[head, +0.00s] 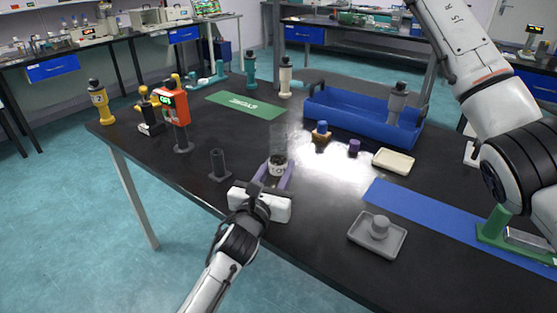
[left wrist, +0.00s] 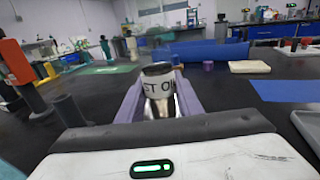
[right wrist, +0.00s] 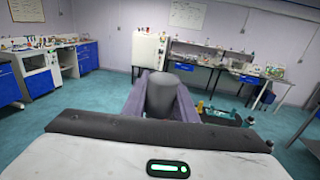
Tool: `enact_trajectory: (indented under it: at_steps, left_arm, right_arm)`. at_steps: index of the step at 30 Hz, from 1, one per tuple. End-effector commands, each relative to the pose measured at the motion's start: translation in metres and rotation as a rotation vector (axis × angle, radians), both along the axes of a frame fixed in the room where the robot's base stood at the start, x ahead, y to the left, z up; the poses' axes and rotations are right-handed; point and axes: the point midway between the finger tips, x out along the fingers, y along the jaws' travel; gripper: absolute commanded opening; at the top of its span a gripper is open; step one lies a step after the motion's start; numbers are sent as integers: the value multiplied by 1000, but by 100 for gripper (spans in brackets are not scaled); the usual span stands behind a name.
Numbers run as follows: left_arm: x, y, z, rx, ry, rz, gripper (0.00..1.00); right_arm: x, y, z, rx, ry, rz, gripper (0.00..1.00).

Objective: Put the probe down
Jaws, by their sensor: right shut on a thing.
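My right gripper (right wrist: 160,100) shows only in the right wrist view. It is shut on a grey cylinder (right wrist: 168,92), held up with the room beyond it; I cannot tell surely that this is the probe. In the head view my right arm rises out of the top of the picture. My left gripper (head: 277,175) is low at the near table edge, fingers on both sides of a clear jar with a dark-rimmed, white lettered band (head: 278,168). The band shows between the fingers in the left wrist view (left wrist: 160,84). Whether the fingers press on it is unclear.
A dark upright holder (head: 217,165) and an orange meter on a stand (head: 175,106) are left of the jar. A grey tray (head: 360,246) with a round knob, a cream dish (head: 393,161) and a blue mat (head: 425,213) lie right. A blue bin (head: 345,118) stands behind.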

Motion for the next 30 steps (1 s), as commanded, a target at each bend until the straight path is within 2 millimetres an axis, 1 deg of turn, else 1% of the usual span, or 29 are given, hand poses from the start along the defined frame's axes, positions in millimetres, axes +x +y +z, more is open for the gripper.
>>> enact_trajectory:
  at_steps: [9,14,17,30]
  left_arm:
    - [0,0,-1,0,1,0,8]
    - [0,0,-1,0,1,0,8]
    - [0,0,-1,0,1,0,8]
    - [0,0,0,0,1,0,8]
  right_arm:
    - [0,0,0,0,0,0,4]
    - [0,0,-7,0,1,0,4]
    - [1,-1,-15,0,0,-1,4]
    - [0,-1,-68,-2,1,-1,4]
